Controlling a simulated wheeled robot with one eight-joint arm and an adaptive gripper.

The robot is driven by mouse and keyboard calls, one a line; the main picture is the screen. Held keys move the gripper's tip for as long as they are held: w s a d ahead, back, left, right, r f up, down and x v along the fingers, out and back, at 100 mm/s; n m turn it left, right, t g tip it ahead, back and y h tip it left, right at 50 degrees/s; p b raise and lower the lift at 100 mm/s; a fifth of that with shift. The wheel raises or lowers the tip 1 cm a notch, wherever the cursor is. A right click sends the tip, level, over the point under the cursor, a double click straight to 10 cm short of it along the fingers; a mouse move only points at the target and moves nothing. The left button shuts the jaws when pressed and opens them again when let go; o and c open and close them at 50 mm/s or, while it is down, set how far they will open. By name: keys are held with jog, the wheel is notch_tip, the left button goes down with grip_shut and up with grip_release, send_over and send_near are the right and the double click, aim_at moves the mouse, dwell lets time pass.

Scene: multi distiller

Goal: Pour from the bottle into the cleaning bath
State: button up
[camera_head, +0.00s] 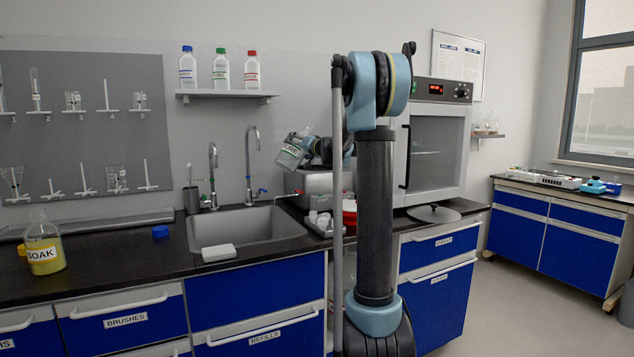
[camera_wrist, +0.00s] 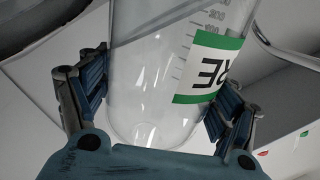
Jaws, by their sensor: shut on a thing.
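A clear graduated bottle (camera_wrist: 160,70) with a green-edged label is between my gripper's blue pads (camera_wrist: 155,95) in the wrist view; the gripper is shut on it. The label is partly out of view, with "RE" readable. In the head view the bottle (camera_head: 291,155) is tilted to the left, above the left part of a steel box (camera_head: 312,184) that seems to be the cleaning bath. My gripper (camera_head: 308,149) is at its right side. My arm hides the box's right part. I cannot see the bottle's mouth, any stream, or the inside of the bath.
A sink (camera_head: 245,230) with two tall taps (camera_head: 249,165) lies left of the box. A small tray of white cups (camera_head: 320,222) stands in front of it. A steel oven (camera_head: 436,150) stands right. A SOAK flask (camera_head: 43,250) and blue cap (camera_head: 160,232) are on the left counter.

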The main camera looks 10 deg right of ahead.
jog(key=shift+r+n+t+b, duration=0.25)
jog(key=shift+n+b, duration=0.35)
jog(key=shift+n, duration=0.6)
jog(key=shift+r+n+b, duration=0.4)
jog(key=shift+n+b, duration=0.2)
jog(key=shift+n, duration=0.6)
jog(key=shift+r+n+t+b, duration=0.25)
jog(key=shift+n+b, duration=0.35)
jog(key=shift+n, duration=0.6)
